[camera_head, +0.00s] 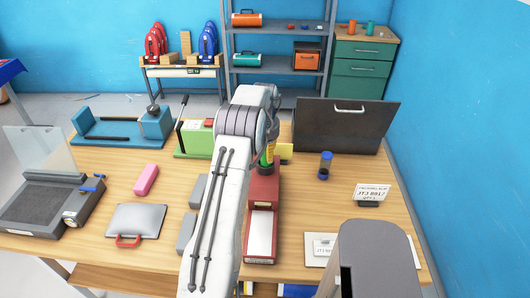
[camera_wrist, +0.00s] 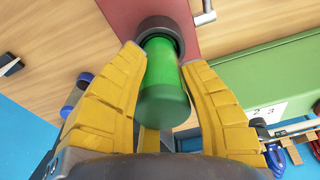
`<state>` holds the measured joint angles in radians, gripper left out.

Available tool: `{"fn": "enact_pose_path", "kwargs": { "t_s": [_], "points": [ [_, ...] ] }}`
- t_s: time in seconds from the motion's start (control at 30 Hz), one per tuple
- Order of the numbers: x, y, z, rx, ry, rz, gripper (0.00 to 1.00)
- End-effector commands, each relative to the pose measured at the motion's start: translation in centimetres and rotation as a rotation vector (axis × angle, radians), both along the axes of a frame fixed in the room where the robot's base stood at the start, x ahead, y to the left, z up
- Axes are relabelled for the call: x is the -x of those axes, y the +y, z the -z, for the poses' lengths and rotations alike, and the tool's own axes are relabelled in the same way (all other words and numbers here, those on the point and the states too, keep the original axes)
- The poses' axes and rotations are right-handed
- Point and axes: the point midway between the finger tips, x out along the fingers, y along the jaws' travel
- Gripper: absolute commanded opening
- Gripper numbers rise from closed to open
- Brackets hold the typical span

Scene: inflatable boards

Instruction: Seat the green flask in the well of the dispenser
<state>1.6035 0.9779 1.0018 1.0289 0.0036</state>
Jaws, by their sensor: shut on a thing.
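The green flask (camera_wrist: 162,80) stands between the yellow fingers of my gripper (camera_wrist: 163,60) in the wrist view, its dark green end toward the camera. Its far end lines up with the dark round well (camera_wrist: 160,24) of the red dispenser (camera_wrist: 185,8). The ring shows around that end; I cannot tell how deep the flask goes. In the head view the dispenser (camera_head: 262,192) stands mid-table, and the flask (camera_head: 264,163) shows small at its back end, under my gripper (camera_head: 268,153). My gripper is shut on the flask. My arm hides part of the area.
A green machine (camera_head: 194,142) with a lever stands just left of the dispenser. Grey blocks (camera_head: 186,232) lie left of my arm. A dark case (camera_head: 345,126) stands behind right, with a blue-capped bottle (camera_head: 325,165) before it. Bare table lies around the bottle.

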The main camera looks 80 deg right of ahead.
Motion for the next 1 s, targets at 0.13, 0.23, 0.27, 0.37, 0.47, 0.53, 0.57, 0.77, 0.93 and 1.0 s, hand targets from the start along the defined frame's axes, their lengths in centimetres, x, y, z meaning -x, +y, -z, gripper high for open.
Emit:
{"fn": "enact_pose_path", "kwargs": {
  "t_s": [0.13, 0.23, 0.27, 0.37, 0.47, 0.53, 0.57, 0.77, 0.93, 1.0],
  "points": [
    [0.0, 0.0, 0.4, 0.000, 0.000, -0.001, 0.04],
    [0.0, 0.0, 0.3, -0.001, 0.000, -0.001, 0.48],
    [0.0, 0.0, 0.3, -0.001, 0.000, -0.001, 0.50],
    [-0.1, 0.0, 0.3, -0.001, 0.000, -0.001, 0.59],
    [-0.1, 0.0, 0.3, -0.001, 0.000, -0.001, 0.62],
    [-0.1, 0.0, 0.3, -0.001, 0.000, -0.001, 0.62],
    [-0.1, 0.0, 0.3, -0.001, 0.000, -0.001, 0.62],
    [0.0, 0.0, -0.3, 0.001, 0.000, -0.001, 0.62],
    [0.0, 0.2, -2.3, 0.003, 0.000, -0.001, 0.62],
    [-0.1, 0.4, -3.6, 0.005, 0.000, -0.001, 0.62]
  ]
}}
